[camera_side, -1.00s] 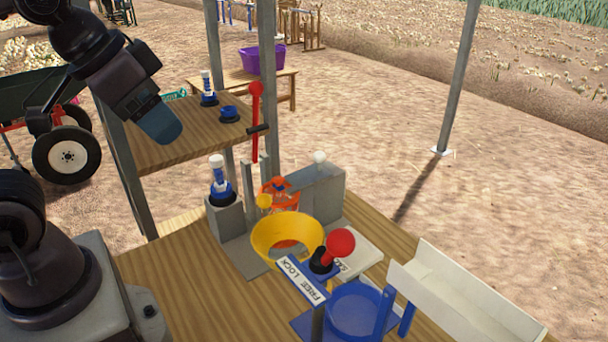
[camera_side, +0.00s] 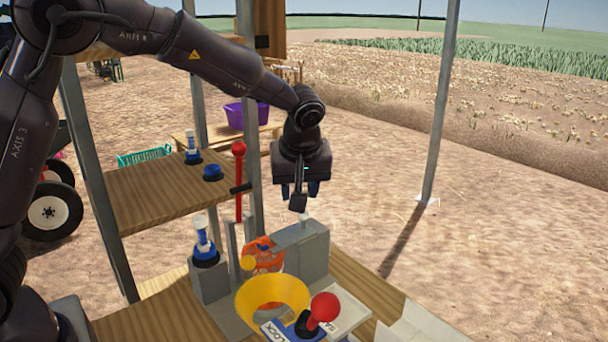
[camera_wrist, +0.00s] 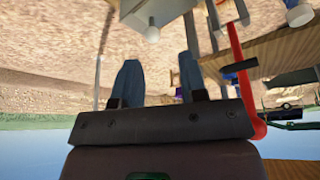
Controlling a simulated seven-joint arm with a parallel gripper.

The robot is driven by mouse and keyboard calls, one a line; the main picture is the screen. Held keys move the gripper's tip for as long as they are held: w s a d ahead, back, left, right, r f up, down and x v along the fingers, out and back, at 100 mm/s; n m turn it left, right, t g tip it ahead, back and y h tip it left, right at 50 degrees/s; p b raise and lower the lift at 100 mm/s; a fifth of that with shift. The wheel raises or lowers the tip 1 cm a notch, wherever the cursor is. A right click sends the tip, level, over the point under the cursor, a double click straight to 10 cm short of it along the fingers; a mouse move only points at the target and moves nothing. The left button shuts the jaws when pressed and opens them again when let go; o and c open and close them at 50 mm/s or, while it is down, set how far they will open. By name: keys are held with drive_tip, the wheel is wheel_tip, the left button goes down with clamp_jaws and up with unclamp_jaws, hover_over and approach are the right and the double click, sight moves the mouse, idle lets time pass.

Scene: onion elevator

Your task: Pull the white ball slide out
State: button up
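The white ball slide (camera_side: 304,217) shows as a small white knob at the grey block (camera_side: 302,243), just below my gripper and partly hidden. In the wrist view the white ball (camera_wrist: 152,34) lies beyond my fingertips, roughly in line with the gap between them. My gripper (camera_side: 298,192) hangs pointing down above the grey block. In the wrist view my gripper (camera_wrist: 160,62) has its two blue fingers apart with nothing between them.
A red-knobbed lever (camera_side: 239,180) stands left of my gripper. An orange wheel (camera_side: 264,256), yellow funnel (camera_side: 272,293) and red ball lever (camera_side: 324,308) are in front. A wooden shelf (camera_side: 150,210) is at left. The right side is open.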

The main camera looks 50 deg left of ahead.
drive_tip(key=w+a+f+n, duration=0.1)
drive_tip(key=f, duration=0.2)
drive_tip(key=w+a+f+n, duration=0.1)
drive_tip(key=w+a+f, duration=0.1)
drive_tip(key=f, duration=0.1)
drive_tip(key=w+a+f+n, duration=0.2)
drive_tip(key=f, duration=0.2)
drive_tip(key=shift+t, duration=0.3)
drive_tip(key=shift+s, duration=0.1)
drive_tip(key=c, duration=0.7)
drive_tip(key=shift+w, duration=2.65)
drive_tip(key=o, duration=1)
